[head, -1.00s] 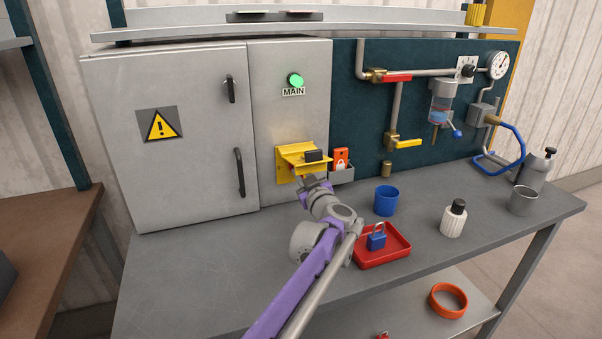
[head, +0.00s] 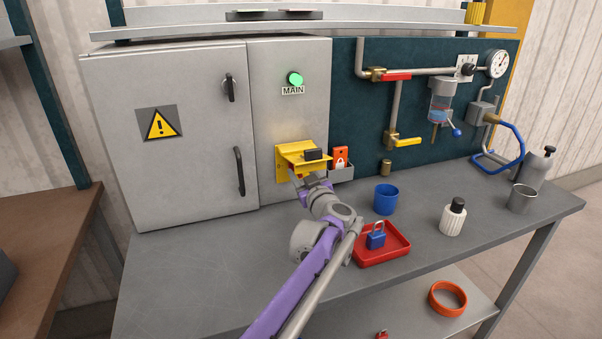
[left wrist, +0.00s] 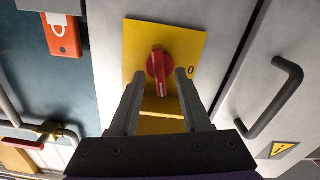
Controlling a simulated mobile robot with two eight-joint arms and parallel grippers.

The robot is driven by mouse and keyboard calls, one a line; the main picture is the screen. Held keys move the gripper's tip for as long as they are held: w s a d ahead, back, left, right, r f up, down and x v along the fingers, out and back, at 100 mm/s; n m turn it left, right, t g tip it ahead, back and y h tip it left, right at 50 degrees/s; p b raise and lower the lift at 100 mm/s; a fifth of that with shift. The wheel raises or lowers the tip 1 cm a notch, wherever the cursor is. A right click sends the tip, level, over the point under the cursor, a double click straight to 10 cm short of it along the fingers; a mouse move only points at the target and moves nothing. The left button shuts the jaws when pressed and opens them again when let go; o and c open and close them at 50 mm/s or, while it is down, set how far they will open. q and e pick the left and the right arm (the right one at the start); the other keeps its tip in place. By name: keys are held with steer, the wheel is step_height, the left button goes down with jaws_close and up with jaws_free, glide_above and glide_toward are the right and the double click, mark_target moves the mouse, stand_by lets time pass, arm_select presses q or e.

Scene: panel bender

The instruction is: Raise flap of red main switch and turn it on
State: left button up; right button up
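The red main switch knob (left wrist: 159,66) sits on a yellow plate (left wrist: 191,45) marked 0 in the left wrist view. The knob's pale-marked end points toward the picture's bottom. The yellow flap (head: 292,150) stands out from the cabinet in the head view, raised, with a black block on it, and hides most of the knob there. My left gripper (head: 298,178) is below the flap. In the left wrist view my left gripper (left wrist: 158,74) is open, its fingers on either side of the knob; contact cannot be told. My right gripper is not in view.
An orange lock tag (head: 340,157) stands in a grey holder right of the flap. A cabinet handle (head: 239,171) is to the left. On the bench are a red tray (head: 398,254) with a blue padlock, a blue cup (head: 386,200) and a white bottle (head: 453,218).

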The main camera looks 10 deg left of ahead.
arm_select(q)
steer(key=v, duration=1)
steer(key=shift+s+d+p, duration=0.25)
steer(key=shift+s+p, duration=0.05)
steer(key=shift+s, duration=0.05)
